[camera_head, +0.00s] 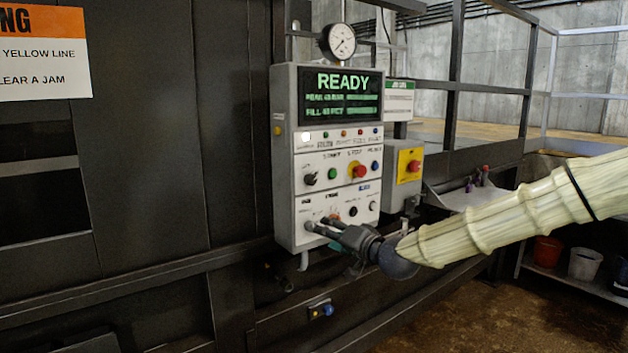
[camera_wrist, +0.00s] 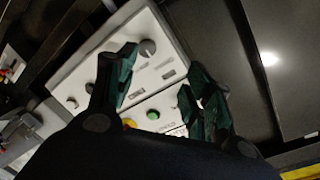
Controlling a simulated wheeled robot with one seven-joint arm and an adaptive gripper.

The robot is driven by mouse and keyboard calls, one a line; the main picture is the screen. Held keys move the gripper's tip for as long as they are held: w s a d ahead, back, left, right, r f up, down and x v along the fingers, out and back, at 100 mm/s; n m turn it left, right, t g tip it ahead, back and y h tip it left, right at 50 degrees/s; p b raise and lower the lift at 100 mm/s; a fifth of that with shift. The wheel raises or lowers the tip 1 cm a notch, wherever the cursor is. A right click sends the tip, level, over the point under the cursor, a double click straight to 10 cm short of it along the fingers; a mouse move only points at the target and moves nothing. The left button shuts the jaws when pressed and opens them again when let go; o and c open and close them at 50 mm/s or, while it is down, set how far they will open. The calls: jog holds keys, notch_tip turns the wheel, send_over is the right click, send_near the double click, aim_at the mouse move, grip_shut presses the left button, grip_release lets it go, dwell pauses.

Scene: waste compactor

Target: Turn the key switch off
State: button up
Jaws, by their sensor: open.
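The white control panel (camera_head: 290,150) shows in the head view with a lit READY screen (camera_head: 340,97). I cannot tell for sure which control is the key switch. A dark knob (camera_head: 310,178) sits at the left of the middle row. A grey knob (camera_wrist: 147,47) shows in the wrist view, near the left finger's tip. My gripper (camera_head: 316,224) is at the lower left of the panel in the head view and covers part of the bottom row. In the wrist view my gripper (camera_wrist: 165,80) is open, with its dark green fingers apart and nothing held; they hide some controls.
A green button (camera_head: 332,174) and a red emergency button (camera_head: 359,171) sit close by on the panel. A yellow-faced box (camera_head: 410,165) is at its right, and a gauge (camera_head: 339,41) is above. A blue-ended fitting (camera_head: 327,310) is below on the dark frame.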

jog(key=t, duration=0.1)
send_near(312, 182)
jog(key=v, duration=0.2)
jog(key=shift+y, duration=0.4)
jog(key=p+x, duration=0.2)
jog(key=x, duration=0.3)
jog(key=p+x, duration=0.2)
jog(key=x, duration=0.4)
jog(key=shift+w+d+f, duration=0.1)
jog(key=shift+w+d, duration=0.05)
jog(key=shift+w, duration=0.15)
jog(key=shift+f, duration=0.1)
jog(key=c, duration=1)
